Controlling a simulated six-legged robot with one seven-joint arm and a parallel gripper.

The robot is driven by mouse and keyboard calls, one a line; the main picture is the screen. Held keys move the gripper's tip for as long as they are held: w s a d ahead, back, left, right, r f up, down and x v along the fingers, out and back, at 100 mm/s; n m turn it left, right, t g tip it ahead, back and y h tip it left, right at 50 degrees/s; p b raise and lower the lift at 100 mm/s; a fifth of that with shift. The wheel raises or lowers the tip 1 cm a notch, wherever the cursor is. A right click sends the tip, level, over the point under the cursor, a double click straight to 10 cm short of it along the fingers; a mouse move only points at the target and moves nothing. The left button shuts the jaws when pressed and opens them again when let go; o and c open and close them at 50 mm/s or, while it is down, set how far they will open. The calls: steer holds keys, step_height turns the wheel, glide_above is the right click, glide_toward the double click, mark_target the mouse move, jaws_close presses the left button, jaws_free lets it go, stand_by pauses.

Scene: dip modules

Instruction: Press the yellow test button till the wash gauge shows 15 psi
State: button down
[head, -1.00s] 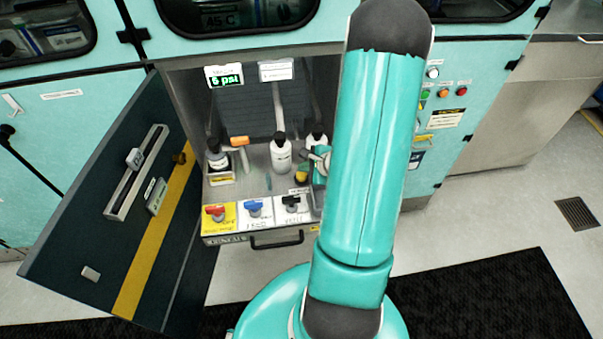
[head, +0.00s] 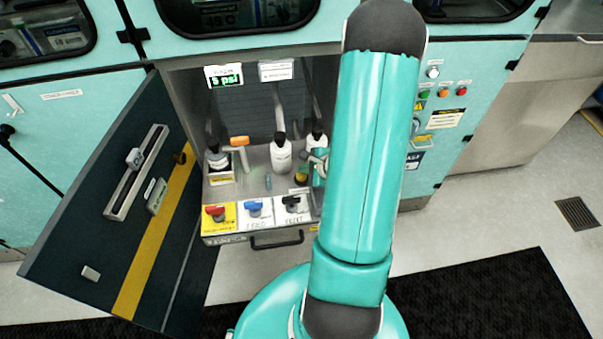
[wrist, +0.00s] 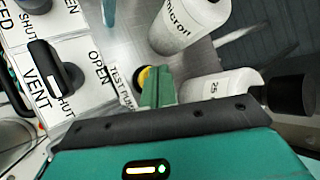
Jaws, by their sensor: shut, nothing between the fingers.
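The yellow test button (head: 301,179) sits on the bay floor, by the label "TEST PU…" in the wrist view. It also shows in the wrist view (wrist: 143,74), partly hidden behind my fingers. My gripper (wrist: 157,88) is shut and empty, its fingertips over the button. They look to be at or on it, but contact itself is hidden. In the head view my arm covers most of the gripper. The wash gauge (head: 225,81) at the bay's upper left has a lit green display that seems to read 9 psi.
Red (head: 215,212), blue (head: 255,207) and black (head: 292,203) valve handles line the front of the bay. White bottles (head: 281,156) stand behind the button, close to my gripper. An orange-headed handle (head: 239,141) is at left. The open dark door (head: 115,205) bounds the left side.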

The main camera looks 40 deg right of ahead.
mark_target(305, 176)
steer(key=shift+f, duration=0.6)
stand_by(0.4)
stand_by(0.3)
steer(key=shift+r, duration=1.05)
steer(key=shift+r, duration=2.5)
